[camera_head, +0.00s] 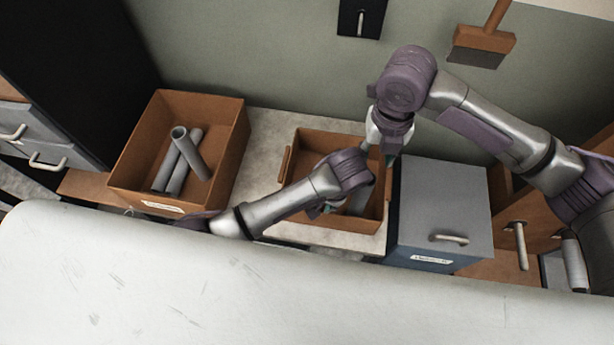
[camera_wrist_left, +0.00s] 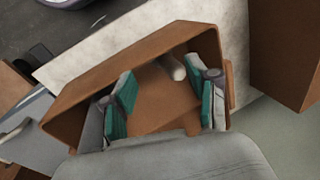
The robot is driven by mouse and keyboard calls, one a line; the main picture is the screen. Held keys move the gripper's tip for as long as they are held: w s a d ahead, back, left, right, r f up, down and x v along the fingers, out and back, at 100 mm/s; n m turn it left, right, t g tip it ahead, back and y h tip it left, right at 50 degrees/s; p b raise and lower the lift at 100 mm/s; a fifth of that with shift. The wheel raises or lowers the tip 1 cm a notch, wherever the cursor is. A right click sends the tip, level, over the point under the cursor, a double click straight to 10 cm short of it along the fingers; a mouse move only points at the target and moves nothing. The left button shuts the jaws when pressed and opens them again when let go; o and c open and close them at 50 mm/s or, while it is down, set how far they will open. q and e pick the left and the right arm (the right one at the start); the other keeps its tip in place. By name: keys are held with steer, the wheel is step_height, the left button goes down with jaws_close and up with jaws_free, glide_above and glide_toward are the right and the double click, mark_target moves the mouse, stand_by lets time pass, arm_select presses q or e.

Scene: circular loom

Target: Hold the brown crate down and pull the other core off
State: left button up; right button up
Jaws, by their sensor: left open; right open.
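A brown crate (camera_head: 300,155) stands on the pale counter in the middle of the head view. A grey core (camera_head: 362,200) lies inside it, partly hidden by my left arm. My left gripper (camera_head: 322,209) is over the crate, mostly hidden by its own wrist. In the left wrist view its teal-padded fingers (camera_wrist_left: 165,108) are apart with nothing between them. They are over the crate (camera_wrist_left: 80,97), and a core end (camera_wrist_left: 172,66) shows beyond them. My right gripper (camera_head: 389,153) points down at the crate's back right corner. It is open; whether it touches the wall cannot be told.
A larger brown crate (camera_head: 230,150) with several grey cores (camera_head: 185,155) stands to the left. A blue-grey lidded box (camera_head: 440,205) stands close on the right. A brush (camera_head: 483,42) hangs on the wall. A pale surface (camera_head: 200,290) fills the front.

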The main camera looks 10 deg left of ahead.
arm_select(q)
steer(key=w+a+n, duration=0.1)
steer(key=n, duration=0.1)
steer(key=w+a+r+n+h, duration=0.1)
steer(key=n, duration=0.1)
steer(key=w+a+r+n+h, duration=0.1)
steer(key=n, duration=0.1)
steer(key=shift+w+n+g, duration=0.3)
steer(key=shift+w+a+r+n+h, duration=0.15)
steer(key=shift+w+r+n+h, duration=0.15)
steer(key=shift+r+n+h, duration=0.35)
steer(key=shift+n, duration=0.25)
step_height(320, 180, down, 14)
steer(key=shift+f, duration=0.1)
jaws_close()
